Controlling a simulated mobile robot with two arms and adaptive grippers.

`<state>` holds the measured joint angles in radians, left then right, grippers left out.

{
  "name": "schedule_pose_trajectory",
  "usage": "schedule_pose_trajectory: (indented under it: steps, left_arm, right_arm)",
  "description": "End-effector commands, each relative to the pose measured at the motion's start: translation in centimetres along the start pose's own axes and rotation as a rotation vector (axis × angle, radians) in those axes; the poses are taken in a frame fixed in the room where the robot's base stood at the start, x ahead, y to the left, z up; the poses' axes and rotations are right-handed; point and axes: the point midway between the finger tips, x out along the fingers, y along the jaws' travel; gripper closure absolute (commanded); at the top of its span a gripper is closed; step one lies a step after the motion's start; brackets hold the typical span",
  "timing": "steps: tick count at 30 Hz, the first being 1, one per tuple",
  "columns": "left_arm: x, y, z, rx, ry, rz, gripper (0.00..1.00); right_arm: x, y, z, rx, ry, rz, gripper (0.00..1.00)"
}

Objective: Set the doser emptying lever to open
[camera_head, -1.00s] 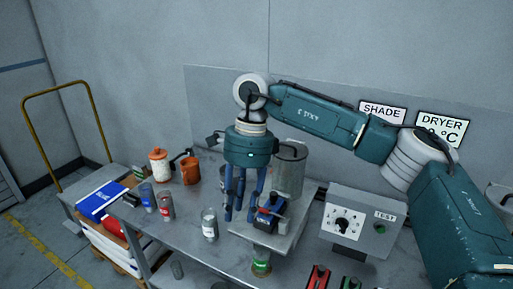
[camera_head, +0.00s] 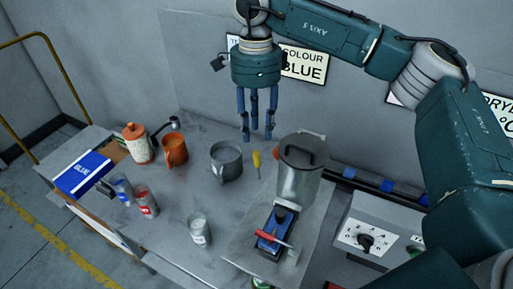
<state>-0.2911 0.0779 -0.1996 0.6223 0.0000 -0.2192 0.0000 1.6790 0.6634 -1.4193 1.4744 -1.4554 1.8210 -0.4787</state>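The doser has a grey lidded cylinder (camera_head: 300,170) above a dark blue body (camera_head: 279,224) on a grey plate. A red-handled lever (camera_head: 267,237) lies across the front of the blue body, its handle towards the left. I cannot read any open or closed mark beside it. My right gripper (camera_head: 257,136) hangs above and behind the doser, to its left in the picture. Its slim blue fingers point down, spread apart, with nothing between them. It is clear of the lever. My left gripper is out of view.
A glass jar (camera_head: 199,229) stands left of the doser; a grey mug (camera_head: 226,161), yellow-handled tool (camera_head: 257,160) and orange mug (camera_head: 174,149) stand behind. A control box (camera_head: 368,228) with a dial is at right, below my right arm. Wall sign reads "COLOUR BLUE" (camera_head: 304,64).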

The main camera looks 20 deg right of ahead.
Motion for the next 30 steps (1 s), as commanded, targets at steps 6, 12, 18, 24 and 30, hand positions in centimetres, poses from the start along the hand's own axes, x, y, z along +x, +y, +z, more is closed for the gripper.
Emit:
schedule_pose_trajectory:
  steps: [6,12,18,24,30]
  left_arm:
    - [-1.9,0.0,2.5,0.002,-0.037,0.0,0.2]
    - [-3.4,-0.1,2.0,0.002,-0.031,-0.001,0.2]
    - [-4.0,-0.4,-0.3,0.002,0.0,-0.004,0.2]
    - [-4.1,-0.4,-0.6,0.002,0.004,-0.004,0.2]
    - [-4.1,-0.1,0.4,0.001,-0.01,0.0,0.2]
  right_arm:
    - [3.5,0.1,-0.1,0.002,0.003,0.006,0.67]
    - [7.1,0.1,-0.1,0.001,0.002,0.004,0.67]
    - [9.5,0.1,-0.1,0.001,0.001,0.002,0.67]
    - [10.1,0.0,0.0,0.001,0.0,0.001,0.67]
    - [10.1,0.0,0.0,0.001,0.0,0.001,0.75]
